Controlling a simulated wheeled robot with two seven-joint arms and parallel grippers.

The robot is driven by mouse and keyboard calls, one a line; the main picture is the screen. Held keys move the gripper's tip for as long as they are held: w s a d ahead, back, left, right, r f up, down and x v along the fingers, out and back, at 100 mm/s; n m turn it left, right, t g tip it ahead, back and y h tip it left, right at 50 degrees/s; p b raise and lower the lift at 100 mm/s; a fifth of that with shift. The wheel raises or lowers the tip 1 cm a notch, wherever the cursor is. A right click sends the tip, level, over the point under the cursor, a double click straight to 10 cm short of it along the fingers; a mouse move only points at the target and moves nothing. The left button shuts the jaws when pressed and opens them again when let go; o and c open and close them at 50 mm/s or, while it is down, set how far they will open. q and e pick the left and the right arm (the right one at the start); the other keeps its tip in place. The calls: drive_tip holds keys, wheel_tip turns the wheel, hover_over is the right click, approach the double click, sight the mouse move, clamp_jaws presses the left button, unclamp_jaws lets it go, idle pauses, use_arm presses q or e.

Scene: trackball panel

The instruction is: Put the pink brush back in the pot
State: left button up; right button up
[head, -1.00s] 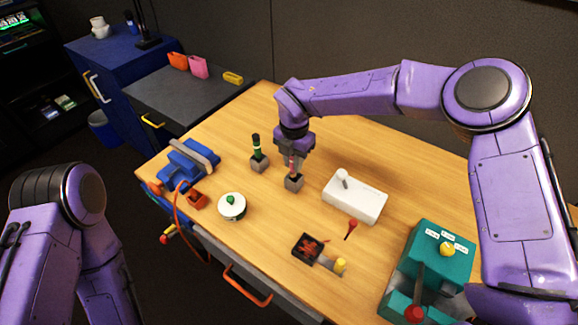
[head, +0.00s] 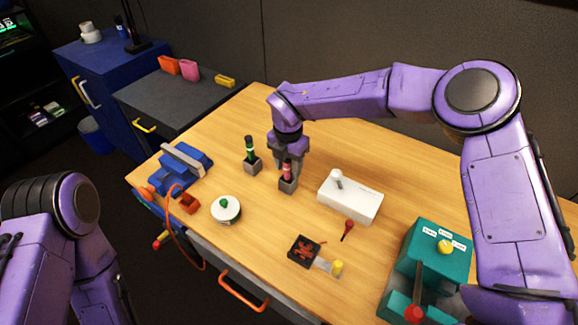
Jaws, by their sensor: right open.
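The pink brush (head: 287,171) stands upright in a small grey pot (head: 287,186) near the middle of the wooden table. My right gripper (head: 289,163) is open, just above and behind the pot. Its fingers are close to the brush's top; I cannot tell whether they touch it. A green and black brush (head: 249,148) stands in a second grey pot (head: 253,167) to the left. My left arm shows at the left edge, but its gripper is out of view.
A white box with a knob (head: 349,198) sits right of the pot. A white round dish with a green knob (head: 226,209), a blue device (head: 183,168), a small black tray (head: 304,252) and a teal panel box (head: 440,252) stand around.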

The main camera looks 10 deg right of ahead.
wheel_tip(320, 180, up, 11)
drive_tip(key=shift+r+b, duration=0.1)
drive_tip(key=shift+b, duration=0.6)
idle(0.7)
